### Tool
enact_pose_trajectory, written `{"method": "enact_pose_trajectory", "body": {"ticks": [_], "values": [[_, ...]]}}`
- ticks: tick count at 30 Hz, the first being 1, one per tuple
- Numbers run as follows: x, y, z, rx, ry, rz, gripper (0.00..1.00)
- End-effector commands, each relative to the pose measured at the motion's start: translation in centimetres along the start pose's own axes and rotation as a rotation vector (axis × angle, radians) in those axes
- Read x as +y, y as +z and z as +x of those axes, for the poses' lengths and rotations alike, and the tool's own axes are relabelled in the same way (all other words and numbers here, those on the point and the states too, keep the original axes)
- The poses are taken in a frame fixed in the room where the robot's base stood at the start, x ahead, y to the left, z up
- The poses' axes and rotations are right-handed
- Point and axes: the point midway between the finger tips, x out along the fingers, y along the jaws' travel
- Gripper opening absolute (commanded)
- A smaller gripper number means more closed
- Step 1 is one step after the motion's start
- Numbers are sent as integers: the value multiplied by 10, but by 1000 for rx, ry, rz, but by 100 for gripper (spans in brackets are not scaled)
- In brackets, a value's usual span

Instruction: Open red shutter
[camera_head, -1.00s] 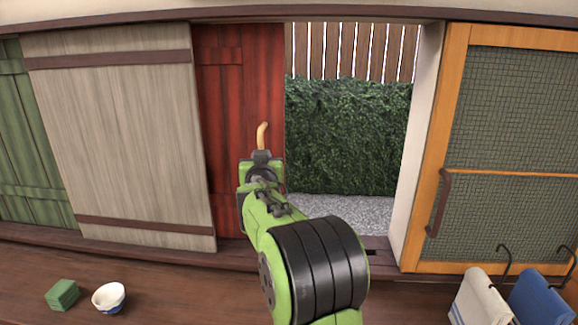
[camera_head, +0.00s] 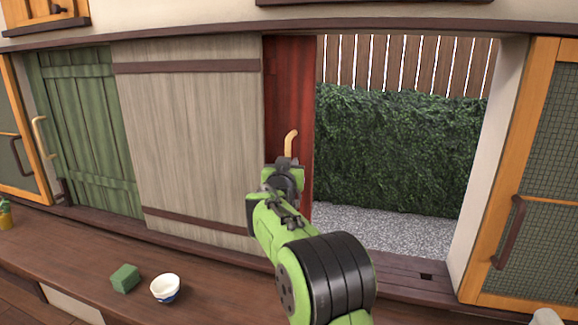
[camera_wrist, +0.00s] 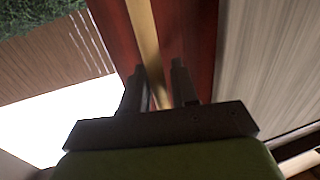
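The red shutter (camera_head: 288,84) stands mostly behind the grey wooden shutter, with only a narrow strip showing. Its tan curved handle (camera_head: 291,143) rises above my gripper (camera_head: 284,168) in the head view. In the wrist view, the handle (camera_wrist: 147,45) runs between the two dark fingers of my gripper (camera_wrist: 159,88), close against both. My gripper looks shut on it. The red face (camera_wrist: 190,45) fills the middle there. My arm hides the lower part of the shutter.
The grey shutter (camera_head: 190,140) and a green shutter (camera_head: 88,130) stand at left. An open gap shows a hedge (camera_head: 400,150) and gravel. An orange-framed mesh panel (camera_head: 555,170) is at right. A green block (camera_head: 125,278) and white bowl (camera_head: 166,287) sit on the ledge.

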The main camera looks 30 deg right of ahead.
Motion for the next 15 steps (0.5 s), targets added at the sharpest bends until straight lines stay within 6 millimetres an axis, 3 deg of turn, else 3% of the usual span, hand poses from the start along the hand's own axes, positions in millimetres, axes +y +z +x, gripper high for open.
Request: {"method": "enact_pose_trajectory", "body": {"ticks": [10,15], "values": [[1,-1,-2,3,2,0,38],[0,0,-31,3,-1,-1,38]]}}
